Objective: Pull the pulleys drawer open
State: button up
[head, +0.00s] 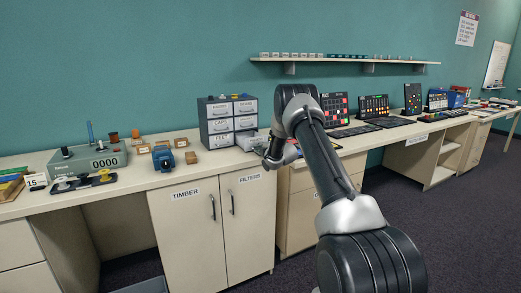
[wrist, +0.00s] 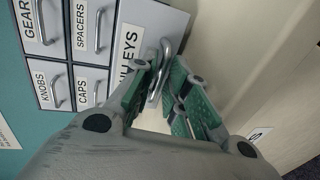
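The pulleys drawer (wrist: 150,18) fills the upper middle of the wrist view, its label partly hidden by a finger so that only the end of the word reads. Its front stands nearer to the camera than the other drawer fronts. In the head view this bottom right drawer (head: 247,141) sticks out from the grey drawer cabinet (head: 201,122). My gripper (wrist: 157,80) has its green-padded fingers on both sides of the drawer's metal handle (wrist: 164,50) and appears shut on it. In the head view, my gripper (head: 274,160) is at the drawer's front, partly hidden by my arm.
Other labelled drawers, such as the spacers drawer (wrist: 92,38) and the caps drawer (wrist: 88,92), look shut. The cabinet stands on a long counter (head: 180,174) against a teal wall. A blue motor-like object (head: 180,143) stands left of it, and control panels (head: 334,108) stand to the right.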

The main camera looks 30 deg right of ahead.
jog(key=shift+s, duration=0.1)
jog(key=v, duration=1.1)
jog(key=shift+s, duration=0.4)
